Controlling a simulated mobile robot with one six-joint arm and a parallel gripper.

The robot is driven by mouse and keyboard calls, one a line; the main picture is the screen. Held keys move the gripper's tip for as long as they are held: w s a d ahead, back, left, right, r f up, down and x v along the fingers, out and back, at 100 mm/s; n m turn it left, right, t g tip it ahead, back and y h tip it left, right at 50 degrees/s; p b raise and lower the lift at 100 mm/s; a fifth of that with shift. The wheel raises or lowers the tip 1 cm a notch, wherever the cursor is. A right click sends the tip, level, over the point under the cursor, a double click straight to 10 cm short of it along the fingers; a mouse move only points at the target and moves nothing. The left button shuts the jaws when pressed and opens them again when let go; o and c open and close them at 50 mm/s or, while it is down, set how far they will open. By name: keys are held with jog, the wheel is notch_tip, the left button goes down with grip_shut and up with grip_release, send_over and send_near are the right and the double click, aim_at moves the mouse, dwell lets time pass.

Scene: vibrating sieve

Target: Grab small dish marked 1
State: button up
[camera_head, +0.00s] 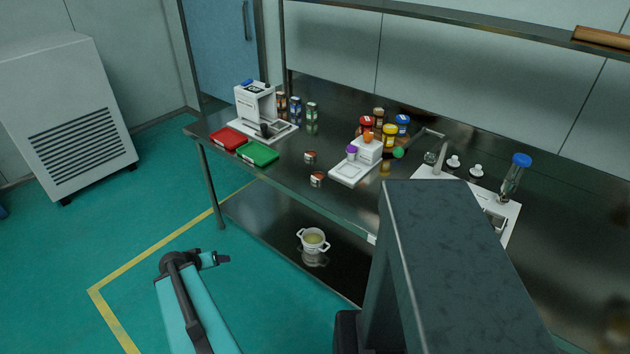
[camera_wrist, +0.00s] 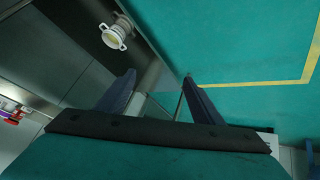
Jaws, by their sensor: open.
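Two small dishes with red and white on them stand on the dark metal table (camera_head: 340,205): one farther back (camera_head: 310,157) and one nearer the front edge (camera_head: 317,179). Their marks are too small to read, so I cannot tell which one bears the 1. My gripper (camera_head: 221,259) is low over the green floor in front of the table, well apart from both dishes. In the wrist view my gripper (camera_wrist: 160,78) has its fingers spread with nothing between them. Neither dish can be made out there.
Red (camera_head: 227,138) and green (camera_head: 258,153) trays lie left of the dishes, before a white machine (camera_head: 256,103). A white scale-like device (camera_head: 358,165) stands to the right. A white pot (camera_head: 313,240) sits on the lower shelf. Bare tabletop surrounds the dishes.

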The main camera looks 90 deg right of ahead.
jog(key=s+d+r+m+g+h, duration=0.1)
jog(key=s+d+r+m, duration=0.1)
jog(key=s+d+r, duration=0.4)
jog(key=s+d+r+m+g+h+b, duration=0.1)
jog(key=s+d+r, duration=0.5)
jog(key=s, duration=0.8)
jog(key=s+d+r+m+g+h+b, duration=0.1)
jog(key=s+d+r+m+g+h, duration=0.1)
jog(key=s+d+r, duration=0.4)
jog(key=s+m+h, duration=0.1)
jog(key=s+m, duration=0.1)
jog(key=s, duration=0.1)
jog(key=shift+s, duration=0.4)
jog(key=shift+w+b, duration=0.25)
jog(key=shift+b, duration=0.15)
